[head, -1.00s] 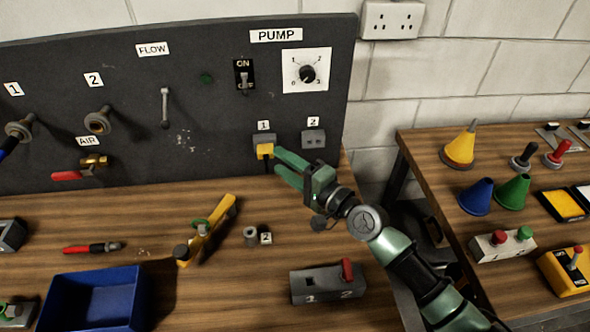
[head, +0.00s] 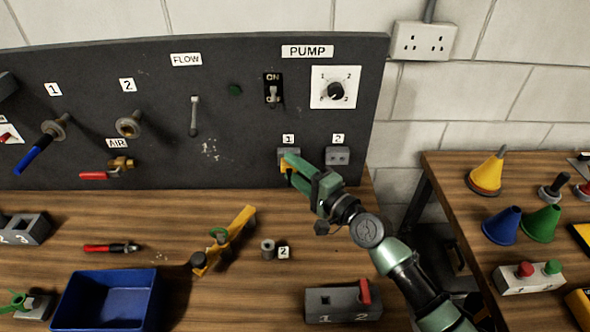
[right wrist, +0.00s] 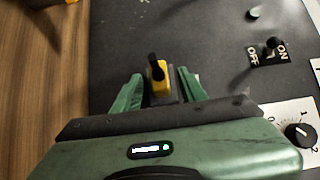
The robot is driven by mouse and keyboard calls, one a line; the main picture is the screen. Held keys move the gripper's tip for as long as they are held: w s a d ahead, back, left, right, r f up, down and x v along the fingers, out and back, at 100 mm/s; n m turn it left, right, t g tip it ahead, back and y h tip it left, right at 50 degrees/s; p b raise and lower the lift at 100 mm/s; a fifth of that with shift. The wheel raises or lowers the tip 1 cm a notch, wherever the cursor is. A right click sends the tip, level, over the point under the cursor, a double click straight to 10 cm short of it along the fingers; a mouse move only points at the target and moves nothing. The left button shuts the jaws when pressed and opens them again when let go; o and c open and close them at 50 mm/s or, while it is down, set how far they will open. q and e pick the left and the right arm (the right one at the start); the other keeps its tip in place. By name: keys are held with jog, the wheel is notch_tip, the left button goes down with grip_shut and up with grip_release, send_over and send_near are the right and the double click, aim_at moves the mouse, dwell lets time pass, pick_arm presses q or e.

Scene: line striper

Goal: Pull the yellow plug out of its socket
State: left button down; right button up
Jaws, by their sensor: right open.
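The yellow plug (head: 284,168) sits in the grey socket (head: 289,153) under label 1 on the dark panel, partly hidden by my right gripper in the head view. In the right wrist view the yellow plug (right wrist: 159,86), with its black cord end, shows between the two green fingers. My right gripper (right wrist: 160,92) is open, one finger on each side of the plug, with gaps visible. In the head view my right gripper (head: 288,166) reaches the plug from the right.
An empty grey socket (head: 338,156) is just right of the plug's socket. The ON/OFF switch (head: 273,93) and dial (head: 335,91) are above. A yellow-handled tool (head: 228,240), blue bin (head: 108,298) and grey switch box (head: 335,305) are on the bench below.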

grip_shut()
jog(key=shift+s, duration=0.15)
dwell(0.4)
jog(key=shift+s, duration=0.1)
jog(key=shift+s+p, duration=0.3)
jog(key=shift+s, duration=0.1)
